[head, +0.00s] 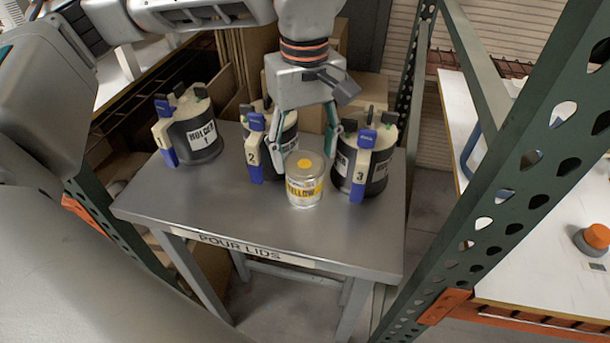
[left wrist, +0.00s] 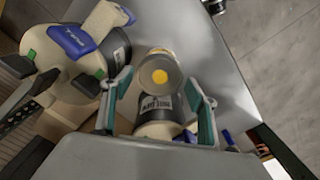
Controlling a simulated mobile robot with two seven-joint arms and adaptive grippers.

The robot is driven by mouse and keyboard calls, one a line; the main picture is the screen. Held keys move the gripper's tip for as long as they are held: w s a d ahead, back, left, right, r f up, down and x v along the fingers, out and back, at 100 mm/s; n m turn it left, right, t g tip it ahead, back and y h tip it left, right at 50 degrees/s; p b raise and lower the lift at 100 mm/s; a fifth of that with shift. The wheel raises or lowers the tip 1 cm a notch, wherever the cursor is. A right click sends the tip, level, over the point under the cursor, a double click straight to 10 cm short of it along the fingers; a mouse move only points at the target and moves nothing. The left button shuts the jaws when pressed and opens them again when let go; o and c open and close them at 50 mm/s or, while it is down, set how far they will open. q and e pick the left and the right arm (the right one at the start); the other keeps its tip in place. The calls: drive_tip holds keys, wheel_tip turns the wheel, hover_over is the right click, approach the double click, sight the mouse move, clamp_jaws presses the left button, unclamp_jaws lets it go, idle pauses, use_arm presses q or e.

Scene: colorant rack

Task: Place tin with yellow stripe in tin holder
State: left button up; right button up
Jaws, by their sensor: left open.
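The tin with the yellow stripe (head: 304,192) stands upright on the grey table, in front of the gap between tin holder 2 (head: 285,135) and tin holder 3 (head: 378,170). Its lid has a yellow dot. Tin holder 1 (head: 203,138) stands further left. The holders are dark pots with cream tops and blue-and-cream handles. My left gripper (head: 306,158) is open, its fingers pointing down just behind the tin in the head view. In the left wrist view the tin (left wrist: 160,73) appears between the open fingers (left wrist: 158,88); contact cannot be told. My right gripper is out of view.
The table (head: 250,225) has clear room in front of the tin and a "POUR LIDS" label on its front edge. Cardboard boxes (head: 368,90) stand behind. A green perforated rack post (head: 500,180) rises at the right, beside a white work surface (head: 550,265).

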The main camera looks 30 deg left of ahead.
sight(305, 164)
use_arm(q)
wheel_tip(305, 164, down, 6)
drive_tip(key=shift+f, duration=0.15)
clamp_jaws()
idle(0.3)
